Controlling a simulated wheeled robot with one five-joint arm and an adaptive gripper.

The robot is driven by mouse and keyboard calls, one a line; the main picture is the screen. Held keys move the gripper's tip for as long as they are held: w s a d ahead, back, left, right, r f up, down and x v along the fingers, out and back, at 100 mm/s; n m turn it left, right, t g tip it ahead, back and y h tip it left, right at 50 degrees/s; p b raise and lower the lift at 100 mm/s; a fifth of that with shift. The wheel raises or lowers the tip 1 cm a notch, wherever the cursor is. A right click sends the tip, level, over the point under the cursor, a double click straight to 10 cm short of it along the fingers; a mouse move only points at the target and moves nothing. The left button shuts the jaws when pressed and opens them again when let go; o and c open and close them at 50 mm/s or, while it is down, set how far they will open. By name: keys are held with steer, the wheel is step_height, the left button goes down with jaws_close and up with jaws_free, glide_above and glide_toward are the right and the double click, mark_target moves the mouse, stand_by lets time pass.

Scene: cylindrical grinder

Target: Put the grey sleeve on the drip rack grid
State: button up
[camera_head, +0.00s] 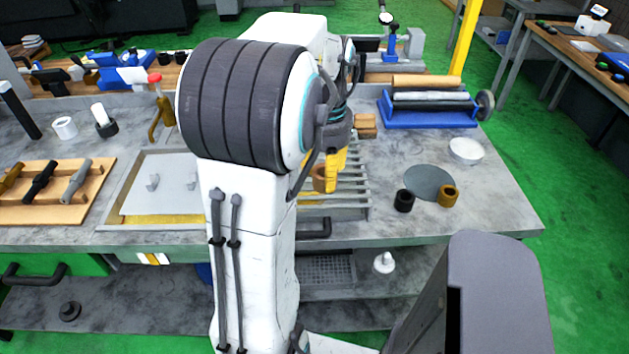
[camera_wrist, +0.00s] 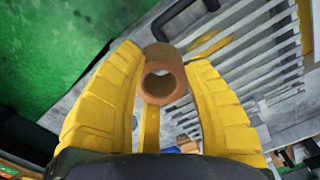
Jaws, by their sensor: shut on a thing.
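My gripper (camera_wrist: 163,85) is shut on a brown, copper-coloured sleeve (camera_wrist: 165,75), its bore facing the wrist camera. In the head view the sleeve (camera_head: 319,178) shows beside the yellow finger of my gripper (camera_head: 328,175), partly hidden by my arm. The drip rack grid (camera_head: 350,184) has pale parallel slats, which also show in the wrist view (camera_wrist: 228,42). The held sleeve appears over the grid's near-left part; its height above the slats is hard to tell. No clearly grey sleeve shows; a whitish ring (camera_head: 65,127) stands at the left of the bench.
A black ring (camera_head: 404,200) and a bronze ring (camera_head: 447,195) stand by a dark round disc (camera_head: 428,181) right of the grid. A blue stand with rollers (camera_head: 430,110) is behind. A grey tray (camera_head: 160,180) lies left. A dark handle (camera_head: 315,230) juts from the bench front.

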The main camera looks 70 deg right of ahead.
steer(key=shift+w+d+n, duration=0.25)
steer(key=shift+w+n, duration=0.05)
steer(key=shift+n, duration=0.1)
steer(key=shift+w+d+f, duration=0.1)
steer(key=shift+d+f, duration=0.15)
steer(key=shift+d, duration=0.25)
steer(key=w+d+f+p, duration=0.1)
steer(key=d+f, duration=0.1)
steer(key=d, duration=0.1)
steer(key=w+d+f+p, duration=0.1)
steer(key=w+d+f, duration=0.1)
steer(key=d, duration=0.1)
steer(key=w+d+f+p, duration=0.1)
steer(key=d+f, duration=0.1)
steer(key=d, duration=0.1)
steer(key=shift+w+d+f, duration=0.2)
steer(key=shift+w+d, duration=0.1)
steer(key=shift+w, duration=0.1)
steer(key=shift+f+p, duration=0.5)
steer(key=shift+f, duration=1.55)
steer(key=shift+f, duration=0.15)
steer(key=o, duration=1.2)
